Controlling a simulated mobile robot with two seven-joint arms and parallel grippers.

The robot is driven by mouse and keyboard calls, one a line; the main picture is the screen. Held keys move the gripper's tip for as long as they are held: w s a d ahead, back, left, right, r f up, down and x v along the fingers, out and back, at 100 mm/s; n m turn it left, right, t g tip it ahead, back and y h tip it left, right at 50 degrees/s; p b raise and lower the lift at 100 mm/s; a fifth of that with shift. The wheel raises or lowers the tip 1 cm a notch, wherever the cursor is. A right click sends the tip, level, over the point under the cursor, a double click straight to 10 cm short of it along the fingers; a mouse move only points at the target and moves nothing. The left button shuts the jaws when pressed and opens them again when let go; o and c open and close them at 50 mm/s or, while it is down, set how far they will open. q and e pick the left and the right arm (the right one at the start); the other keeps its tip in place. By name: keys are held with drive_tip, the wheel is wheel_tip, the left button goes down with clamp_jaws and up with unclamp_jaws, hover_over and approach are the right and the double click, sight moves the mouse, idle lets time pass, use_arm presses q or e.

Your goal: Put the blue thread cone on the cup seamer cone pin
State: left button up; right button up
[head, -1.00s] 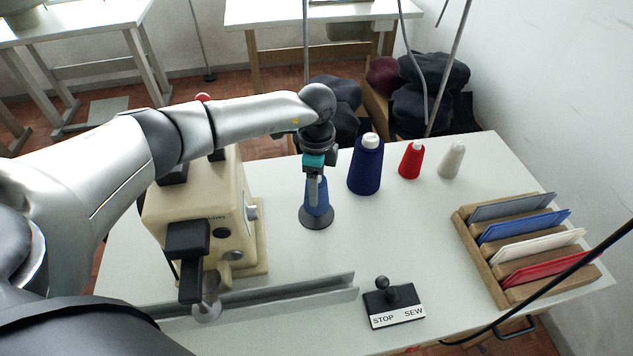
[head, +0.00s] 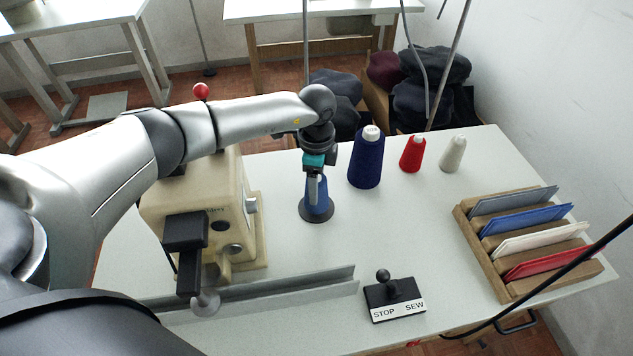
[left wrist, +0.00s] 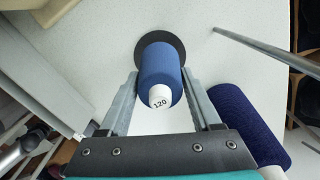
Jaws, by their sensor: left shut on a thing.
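The blue thread cone (head: 323,192) stands upright over a round dark base disc (head: 317,217) on the table, behind the cream machine's right side. In the left wrist view the blue thread cone (left wrist: 162,66) shows its white top marked 120, with the black disc (left wrist: 147,42) around its foot. My left gripper (head: 316,200) points down and is shut on the cone, one finger on each side. The cone hides any pin above the disc. I cannot tell whether the cone touches the disc. My right gripper is not in view.
A larger navy cone (head: 366,160), a red cone (head: 413,155) and a white cone (head: 453,155) stand to the right. The cream machine (head: 190,210) is left, a metal rail (head: 290,291) in front. A STOP/SEW switch box (head: 394,298) and wooden rack (head: 485,262) stand right.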

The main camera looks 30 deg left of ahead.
use_arm(q)
drive_tip(key=shift+f, duration=0.35)
drive_tip(key=o, duration=1.6)
drive_tip(key=shift+c, duration=0.2)
drive_tip(key=shift+r, duration=0.1)
wheel_tip(320, 180, up, 15)
drive_tip(key=p, duration=0.2)
